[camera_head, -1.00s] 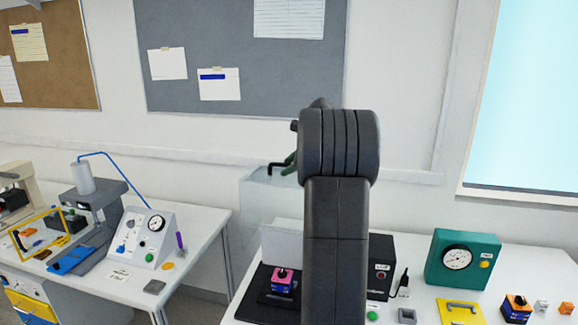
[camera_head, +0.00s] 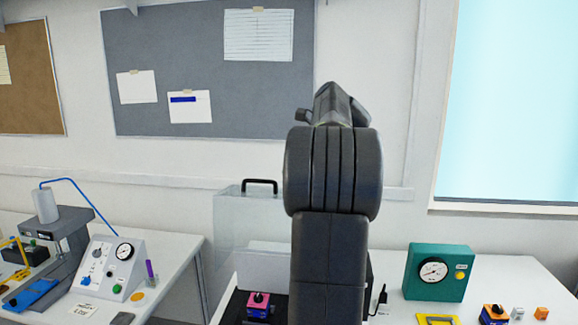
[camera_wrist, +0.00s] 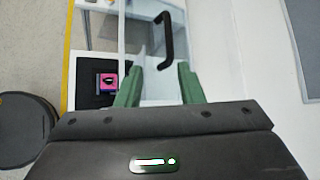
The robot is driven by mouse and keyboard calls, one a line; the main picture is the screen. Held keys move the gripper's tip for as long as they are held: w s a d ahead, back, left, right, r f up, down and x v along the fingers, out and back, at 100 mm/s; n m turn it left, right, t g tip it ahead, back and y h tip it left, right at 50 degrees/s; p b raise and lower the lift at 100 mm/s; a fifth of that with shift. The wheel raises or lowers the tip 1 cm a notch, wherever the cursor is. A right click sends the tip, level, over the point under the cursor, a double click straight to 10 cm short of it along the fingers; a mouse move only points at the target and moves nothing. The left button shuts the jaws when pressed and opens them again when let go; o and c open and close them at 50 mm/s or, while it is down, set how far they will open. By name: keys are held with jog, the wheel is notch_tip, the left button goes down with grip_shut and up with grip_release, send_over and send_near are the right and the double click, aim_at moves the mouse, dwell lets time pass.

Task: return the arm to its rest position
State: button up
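My gripper (camera_wrist: 160,70) shows in the wrist view as two green fingers spread apart, with nothing held between them. In the head view my dark arm stands upright in the middle, and the fingers are hidden behind it. A rotary switch box with a pink top and black knob (camera_head: 258,300) sits on a black mat on the right bench, left of my arm. It also shows in the wrist view (camera_wrist: 107,82), left of the fingers and apart from them.
A teal gauge box (camera_head: 438,272) and small blocks (camera_head: 516,313) stand right of my arm. A left bench (camera_head: 185,245) holds instruments.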

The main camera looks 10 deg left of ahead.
aim_at(265, 194)
jog(key=p+x, duration=0.2)
jog(key=x, duration=1)
jog(key=shift+w+f, duration=0.15)
jog(key=shift+w, duration=0.05)
jog(key=shift+s, duration=0.1)
